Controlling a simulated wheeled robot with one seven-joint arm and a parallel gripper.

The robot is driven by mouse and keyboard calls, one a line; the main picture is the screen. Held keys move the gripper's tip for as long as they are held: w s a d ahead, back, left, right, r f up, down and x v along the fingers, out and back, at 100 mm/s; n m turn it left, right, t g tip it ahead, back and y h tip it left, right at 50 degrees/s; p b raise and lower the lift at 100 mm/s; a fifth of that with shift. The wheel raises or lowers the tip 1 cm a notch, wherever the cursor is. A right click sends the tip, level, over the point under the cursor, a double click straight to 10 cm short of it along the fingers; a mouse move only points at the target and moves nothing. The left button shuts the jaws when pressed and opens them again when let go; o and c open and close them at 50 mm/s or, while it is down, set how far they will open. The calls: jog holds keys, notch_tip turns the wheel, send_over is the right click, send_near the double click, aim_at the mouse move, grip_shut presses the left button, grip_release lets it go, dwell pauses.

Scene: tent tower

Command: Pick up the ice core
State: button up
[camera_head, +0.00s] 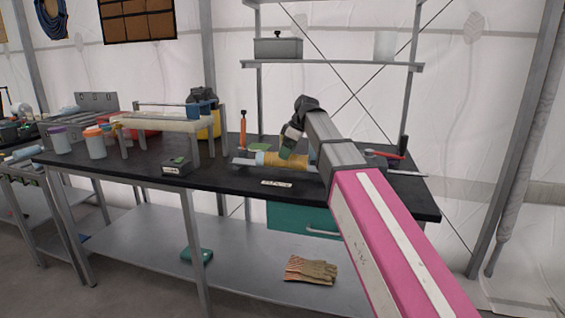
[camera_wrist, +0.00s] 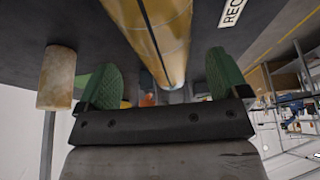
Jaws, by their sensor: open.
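A yellow-tan cylinder (camera_head: 290,160) with a pale blue end lies on the dark workbench (camera_head: 225,178). It looks like the ice core, though I cannot be sure. My gripper (camera_head: 290,142) is at the cylinder, angled down from above, and partly covers it in the head view. In the wrist view my gripper (camera_wrist: 163,84) is open, with its green fingers apart. The yellow cylinder (camera_wrist: 160,40) runs lengthwise through the gap between them. I see no finger touching it. My arm hides part of the bench behind.
A white label (camera_head: 276,183) lies in front of the cylinder. A small dark box (camera_head: 177,166) and cups (camera_head: 95,145) stand to the left. An orange-handled tool (camera_head: 243,128) stands behind. A metal rod (camera_head: 410,173) lies at the right.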

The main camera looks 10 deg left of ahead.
aim_at(282, 161)
jog(key=x, duration=0.4)
jog(key=shift+s+a+f, duration=0.15)
jog(key=shift+a+f, duration=0.1)
jog(key=c, duration=1.3)
jog(key=shift+r, duration=0.1)
